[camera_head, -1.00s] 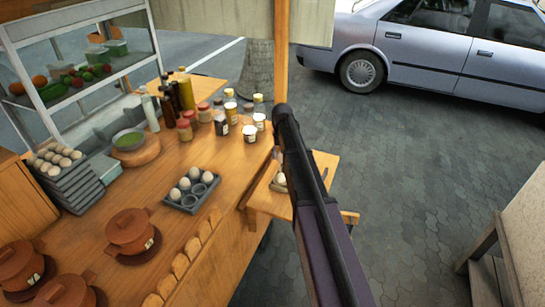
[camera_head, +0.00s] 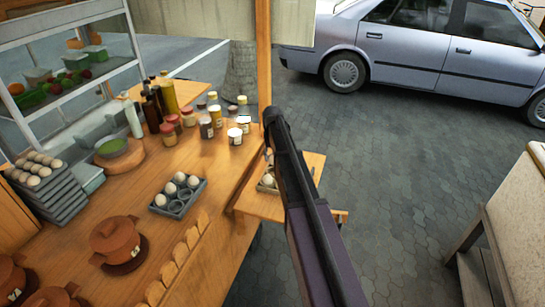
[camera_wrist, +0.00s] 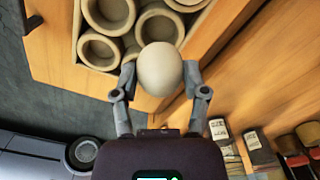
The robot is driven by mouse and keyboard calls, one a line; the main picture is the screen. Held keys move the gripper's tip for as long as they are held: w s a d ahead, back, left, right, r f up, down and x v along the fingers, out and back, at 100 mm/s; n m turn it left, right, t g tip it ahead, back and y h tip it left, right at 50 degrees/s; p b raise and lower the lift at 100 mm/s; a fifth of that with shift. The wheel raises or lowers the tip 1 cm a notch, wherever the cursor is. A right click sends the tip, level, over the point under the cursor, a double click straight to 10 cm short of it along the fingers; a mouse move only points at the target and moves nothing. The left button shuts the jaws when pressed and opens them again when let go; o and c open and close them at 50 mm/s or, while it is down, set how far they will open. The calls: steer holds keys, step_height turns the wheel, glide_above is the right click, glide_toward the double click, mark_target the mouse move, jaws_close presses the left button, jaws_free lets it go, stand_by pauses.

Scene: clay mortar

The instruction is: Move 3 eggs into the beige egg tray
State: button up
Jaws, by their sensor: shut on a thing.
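My gripper (camera_wrist: 163,80) is shut on a pale egg (camera_wrist: 160,66), with a finger on each side, in the wrist view. The beige egg tray (camera_wrist: 78,25) is just beyond it, with round cups.
Bottles and jars (camera_head: 235,137) stand at the counter's back, near a wooden post (camera_head: 264,60). Clay pots (camera_head: 117,240) and stacked egg trays (camera_head: 48,190) are at left. A car (camera_head: 400,45) stands beyond the open pavement.

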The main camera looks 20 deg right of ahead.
mark_target(272, 167)
steer(key=shift+f, duration=0.2)
steer(key=shift+f+b, duration=0.35)
steer(key=shift+b, duration=0.25)
steer(key=shift+f+b, duration=2.5)
stand_by(3.0)
steer(key=o, duration=0.8)
steer(key=shift+r, duration=0.15)
